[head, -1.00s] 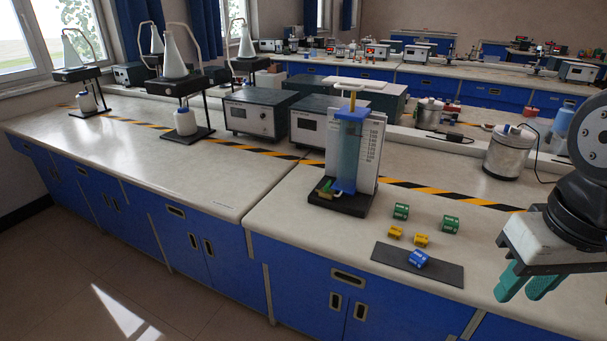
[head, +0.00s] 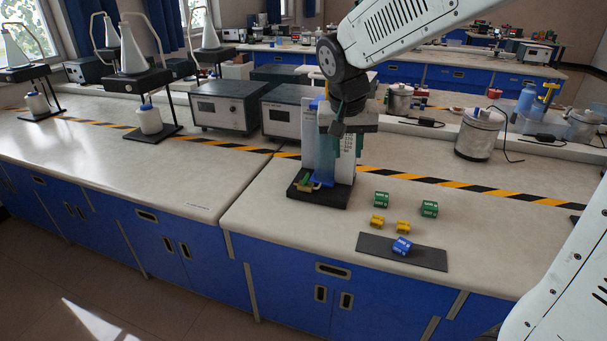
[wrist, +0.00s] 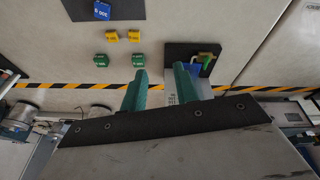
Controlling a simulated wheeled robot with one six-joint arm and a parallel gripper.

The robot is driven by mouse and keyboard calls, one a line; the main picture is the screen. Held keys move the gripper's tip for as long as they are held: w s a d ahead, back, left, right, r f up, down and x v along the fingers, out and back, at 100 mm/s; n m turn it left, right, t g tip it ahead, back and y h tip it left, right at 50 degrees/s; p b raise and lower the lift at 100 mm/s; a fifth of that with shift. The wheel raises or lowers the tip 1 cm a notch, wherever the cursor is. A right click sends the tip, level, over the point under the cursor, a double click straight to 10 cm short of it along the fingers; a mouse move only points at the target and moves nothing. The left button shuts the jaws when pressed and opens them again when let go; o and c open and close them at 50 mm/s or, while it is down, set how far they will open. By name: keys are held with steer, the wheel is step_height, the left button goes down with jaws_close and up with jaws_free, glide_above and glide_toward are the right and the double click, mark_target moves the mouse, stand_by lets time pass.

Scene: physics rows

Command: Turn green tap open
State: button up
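The green tap (wrist: 207,61) sits at the foot of the apparatus, on its black base (wrist: 178,50). In the head view the tap (head: 306,185) is small, beside the lower end of the blue column (head: 325,165); its exact handle angle is hard to tell. My gripper (wrist: 160,73) points down with two teal fingers apart and nothing between them. In the wrist view the tap lies to the right of the right finger, clear of both. In the head view my gripper (head: 347,150) covers part of the scale plate and hides the top of the column.
Green weights (head: 429,208), yellow weights (head: 403,227) and a blue weight (head: 401,246) lie right of the apparatus, the blue one on a dark mat (head: 430,258). Power boxes (head: 222,105) and a metal pot (head: 478,134) stand behind. The bench left of the base is clear.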

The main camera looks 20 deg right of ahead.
steer(key=w+a+f+m, duration=0.1)
steer(key=w+f, duration=0.1)
steer(key=w, duration=0.3)
steer(key=w+a+f, duration=0.1)
steer(key=w+f, duration=0.2)
steer(key=w, duration=0.1)
steer(key=m+t, duration=0.1)
steer(key=m, duration=0.1)
glide_toward(306, 177)
steer(key=shift+h, duration=0.4)
steer(key=x, duration=0.8)
steer(key=shift+w+a+f, duration=0.1)
steer(key=shift+a+f, duration=0.05)
steer(key=shift+a, duration=0.15)
jaws_close()
